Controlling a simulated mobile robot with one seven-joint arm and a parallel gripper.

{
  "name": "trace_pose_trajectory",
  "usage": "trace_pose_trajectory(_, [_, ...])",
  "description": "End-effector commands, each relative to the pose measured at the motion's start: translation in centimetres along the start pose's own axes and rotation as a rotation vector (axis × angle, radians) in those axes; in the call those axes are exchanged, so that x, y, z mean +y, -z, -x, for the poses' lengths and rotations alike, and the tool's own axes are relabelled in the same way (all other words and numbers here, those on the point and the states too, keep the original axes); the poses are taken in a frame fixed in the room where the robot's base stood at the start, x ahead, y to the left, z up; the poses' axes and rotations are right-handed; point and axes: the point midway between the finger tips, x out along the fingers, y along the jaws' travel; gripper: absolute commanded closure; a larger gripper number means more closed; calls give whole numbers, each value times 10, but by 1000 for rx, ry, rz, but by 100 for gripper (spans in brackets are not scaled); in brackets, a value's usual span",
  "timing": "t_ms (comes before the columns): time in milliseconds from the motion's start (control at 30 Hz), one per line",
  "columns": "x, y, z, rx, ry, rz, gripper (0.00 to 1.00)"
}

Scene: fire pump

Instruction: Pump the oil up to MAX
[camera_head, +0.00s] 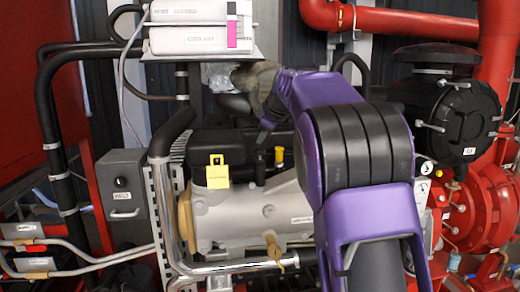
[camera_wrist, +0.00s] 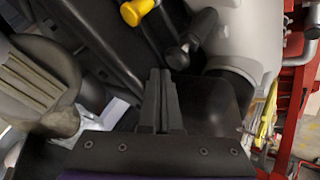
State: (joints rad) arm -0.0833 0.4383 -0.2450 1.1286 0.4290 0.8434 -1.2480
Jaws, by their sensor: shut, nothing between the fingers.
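My gripper (camera_head: 265,132) is shut and empty, pointing down over the black top of the grey engine (camera_head: 255,208). In the wrist view its fingertips (camera_wrist: 160,75) are together, close below a black knob-ended lever (camera_wrist: 188,42); I cannot tell whether they touch it. A yellow cap (camera_wrist: 136,11) lies beyond, and also shows in the head view (camera_head: 279,156). I cannot read a MAX mark.
A yellow tag (camera_head: 217,174) sits on the engine's left side. A chrome pipe (camera_head: 160,185) bends in front of the engine. A black round housing (camera_head: 455,115) and red pump parts (camera_head: 495,205) stand at the right. A grey box (camera_head: 123,200) stands left.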

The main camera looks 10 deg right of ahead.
Motion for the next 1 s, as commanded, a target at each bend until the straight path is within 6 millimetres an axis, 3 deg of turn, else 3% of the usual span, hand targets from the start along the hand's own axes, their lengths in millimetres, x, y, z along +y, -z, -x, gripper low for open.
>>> trace_pose_trajectory(500, [25, 25, 35, 0, -1, 0, 100])
trace_pose_trajectory(1000, [25, 25, 35, 1, -1, 0, 100])
